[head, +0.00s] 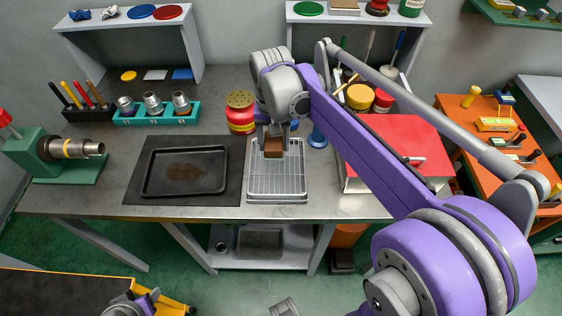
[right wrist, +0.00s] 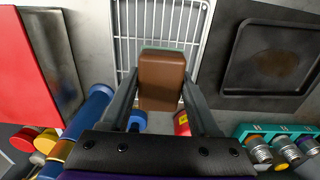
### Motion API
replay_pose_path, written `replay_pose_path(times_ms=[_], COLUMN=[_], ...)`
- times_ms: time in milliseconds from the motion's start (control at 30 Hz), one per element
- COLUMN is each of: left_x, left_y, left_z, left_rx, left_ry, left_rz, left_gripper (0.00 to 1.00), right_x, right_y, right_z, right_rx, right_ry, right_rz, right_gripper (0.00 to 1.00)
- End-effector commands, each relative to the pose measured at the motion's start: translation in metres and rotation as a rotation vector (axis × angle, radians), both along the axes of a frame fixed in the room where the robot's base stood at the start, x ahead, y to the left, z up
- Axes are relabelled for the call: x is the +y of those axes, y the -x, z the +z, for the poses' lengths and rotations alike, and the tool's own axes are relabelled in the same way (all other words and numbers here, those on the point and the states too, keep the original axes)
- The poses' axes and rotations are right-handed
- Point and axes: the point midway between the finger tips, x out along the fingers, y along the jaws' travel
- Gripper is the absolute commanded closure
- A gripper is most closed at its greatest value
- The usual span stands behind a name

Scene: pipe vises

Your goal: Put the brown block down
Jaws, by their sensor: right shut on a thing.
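The brown block (head: 273,146) is held in my right gripper (head: 273,151) above the wire rack tray (head: 277,184). In the right wrist view the brown block (right wrist: 162,80) sits between the two fingers of my right gripper (right wrist: 160,84), which are shut on its sides. The white wire rack (right wrist: 156,24) shows behind the block in that view. I cannot tell how large the gap between block and rack is. My left gripper cannot be made out in the head view.
A black baking tray (head: 185,171) on a dark mat lies left of the rack. A red-topped box (head: 395,148) stands to its right. A green vise (head: 50,160) is at far left.

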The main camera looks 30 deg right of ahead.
Motion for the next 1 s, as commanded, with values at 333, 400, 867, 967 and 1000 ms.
replay_pose_path(times_ms=[333,400,867,967,1000], left_x=[0.000,0.000,0.000,0.000,0.000], left_y=[0.001,0.001,0.002,0.002,0.002], left_z=[-0.004,-0.005,-0.008,-0.010,-0.011], left_rx=[0.002,0.002,0.003,0.004,0.005], left_ry=[0.000,0.000,0.000,0.000,0.000], left_rz=[0.000,0.000,0.000,0.000,0.000], left_gripper=[0.50,0.50,0.50,0.50,0.50], right_x=[0.000,0.000,0.000,0.000,0.000], right_y=[0.000,-0.001,0.000,0.000,0.000], right_z=[-0.046,-0.057,-0.073,-0.077,-0.078], right_rx=[0.000,0.000,0.000,0.000,0.001], right_ry=[0.000,0.000,0.000,0.000,-0.001], right_rz=[0.001,0.001,0.001,0.001,0.001], right_gripper=[1.00,1.00,1.00,1.00,1.00])
